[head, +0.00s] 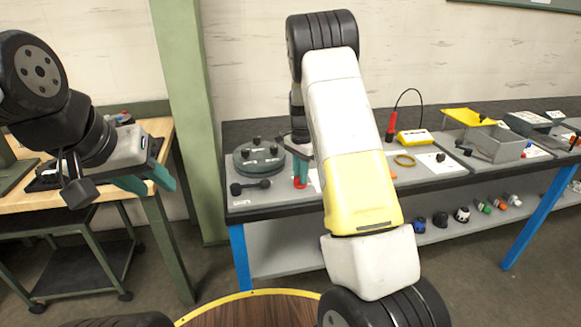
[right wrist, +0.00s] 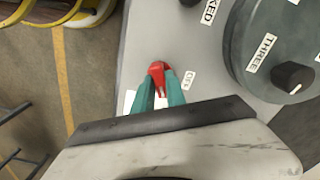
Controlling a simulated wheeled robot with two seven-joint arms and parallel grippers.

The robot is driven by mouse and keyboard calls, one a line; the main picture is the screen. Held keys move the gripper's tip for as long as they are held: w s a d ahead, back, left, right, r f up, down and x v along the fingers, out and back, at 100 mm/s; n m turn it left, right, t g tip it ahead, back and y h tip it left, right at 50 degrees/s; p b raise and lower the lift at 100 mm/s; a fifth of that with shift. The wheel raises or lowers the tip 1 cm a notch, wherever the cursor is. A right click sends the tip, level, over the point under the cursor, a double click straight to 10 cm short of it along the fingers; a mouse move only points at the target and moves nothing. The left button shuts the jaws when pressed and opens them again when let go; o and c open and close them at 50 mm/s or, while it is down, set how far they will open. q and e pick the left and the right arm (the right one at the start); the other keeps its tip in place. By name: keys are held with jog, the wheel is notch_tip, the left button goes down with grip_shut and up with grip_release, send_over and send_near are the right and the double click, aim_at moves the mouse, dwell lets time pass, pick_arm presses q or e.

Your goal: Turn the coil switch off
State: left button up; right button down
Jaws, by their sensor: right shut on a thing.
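The coil switch shows as a small red lever (right wrist: 158,70) in the right wrist view, at the front left of the grey bench. A small white label (right wrist: 189,80), seemingly reading OFF, lies just right of it. My right gripper (right wrist: 160,84) is shut on the red lever, with a teal finger on each side. In the head view my right gripper (head: 301,172) points down at the bench's left end, and the red of the switch (head: 300,184) shows at its tips. My left gripper (head: 148,184) is open and empty, in front of the wooden table at the left.
A round dark green unit (head: 258,159) with black knobs stands close beside the switch. A black knob bar (head: 251,185) lies in front of it. A yellow device (head: 414,136) with a red probe and a grey metal box (head: 492,143) stand farther right. My right arm hides the bench's middle.

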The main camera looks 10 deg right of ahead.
jog(key=n, duration=0.6)
jog(key=shift+n, duration=0.3)
jog(key=n, duration=0.5)
jog(key=shift+n, duration=0.3)
jog(key=c, duration=1.4)
grip_release()
jog(key=shift+o, duration=0.2)
jog(key=shift+r, duration=3.95)
